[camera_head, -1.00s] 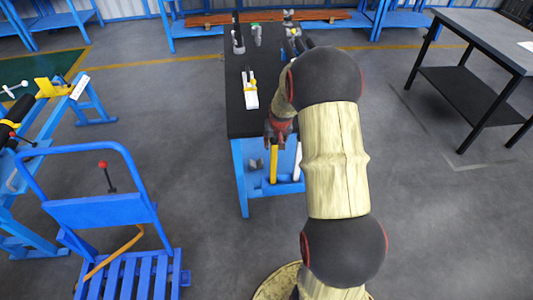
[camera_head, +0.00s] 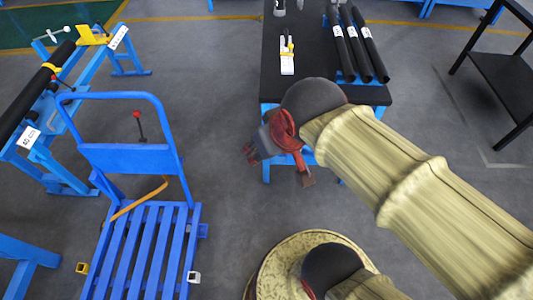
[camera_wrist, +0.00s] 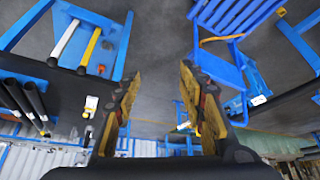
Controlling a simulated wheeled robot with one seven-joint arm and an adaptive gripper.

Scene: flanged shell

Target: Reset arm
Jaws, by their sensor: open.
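My gripper (camera_head: 279,163) hangs in front of the near edge of the black-topped table (camera_head: 297,22) in the head view, over the floor between the table and the blue cart. In the wrist view my gripper (camera_wrist: 160,105) shows two yellow-padded fingers spread well apart with nothing between them. My arm is bent, and its pale upper link runs to the lower right of the head view.
Three black tubes (camera_head: 361,45) and a white-and-yellow tool (camera_head: 287,55) lie on the table. A blue cart (camera_head: 130,158) stands left of my base. A blue stand (camera_head: 62,85) holds a black roll. A black table (camera_head: 507,80) stands right. Grey floor (camera_head: 225,70) is clear between.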

